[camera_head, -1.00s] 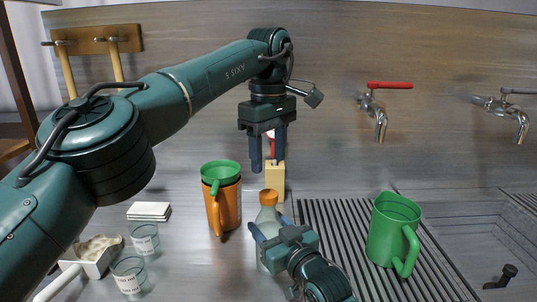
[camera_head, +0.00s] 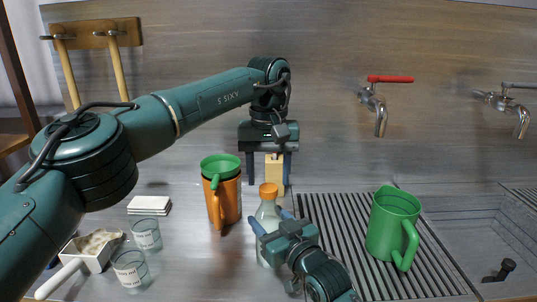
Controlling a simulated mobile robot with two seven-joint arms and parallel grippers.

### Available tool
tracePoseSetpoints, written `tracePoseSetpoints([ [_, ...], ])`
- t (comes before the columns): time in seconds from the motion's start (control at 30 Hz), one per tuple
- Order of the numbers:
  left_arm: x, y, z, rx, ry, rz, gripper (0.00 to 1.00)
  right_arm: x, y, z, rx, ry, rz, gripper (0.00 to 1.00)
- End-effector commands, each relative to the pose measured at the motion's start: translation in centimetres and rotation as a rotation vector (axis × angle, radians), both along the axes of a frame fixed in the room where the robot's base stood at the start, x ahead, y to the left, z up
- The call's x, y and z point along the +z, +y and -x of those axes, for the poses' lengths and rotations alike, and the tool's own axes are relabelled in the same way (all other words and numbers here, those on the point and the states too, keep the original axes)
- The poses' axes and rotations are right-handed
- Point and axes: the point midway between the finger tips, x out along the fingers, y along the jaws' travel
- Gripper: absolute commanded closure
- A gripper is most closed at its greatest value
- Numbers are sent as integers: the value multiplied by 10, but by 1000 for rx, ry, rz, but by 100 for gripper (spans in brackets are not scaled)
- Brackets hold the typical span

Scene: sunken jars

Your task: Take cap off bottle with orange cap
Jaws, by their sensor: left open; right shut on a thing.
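The bottle (camera_head: 267,218) stands upright near the middle of the counter, clear-bodied, with its orange cap (camera_head: 268,189) on top. My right gripper (camera_head: 269,221) is shut on the bottle's body from the front, hiding part of its lower half. My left gripper (camera_head: 268,181) points down, open and empty. Its two fingers are apart, with their tips just above and to either side of the orange cap in the picture. A pale wooden block (camera_head: 274,170) shows behind, between those fingers.
An orange mug (camera_head: 226,203) with a green funnel (camera_head: 221,163) stands close left of the bottle. A green mug (camera_head: 391,228) stands on the ribbed drainboard (camera_head: 335,225) at right. Two glasses (camera_head: 146,234) (camera_head: 131,268), white cards (camera_head: 150,205) and a white scoop (camera_head: 92,252) lie left.

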Motion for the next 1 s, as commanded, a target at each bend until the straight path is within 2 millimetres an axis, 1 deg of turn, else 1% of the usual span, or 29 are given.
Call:
tracePoseSetpoints([
  [0.03, -8, 0, 0, -1, 2, -1, 48, -1, 0, 0, 0, 0, 1, 100],
  [0.2, -21, 0, 0, 1, 0, -1, 48, -1, 0, 0, 0, 0, 1, 100],
  [0.53, -24, 0, 0, 2, -1, 0, 49, -1, 0, 0, 0, 0, 1, 100],
  [1.0, -23, 0, 0, 1, -1, -1, 87, -1, 0, 0, -1, 0, 1, 100],
])
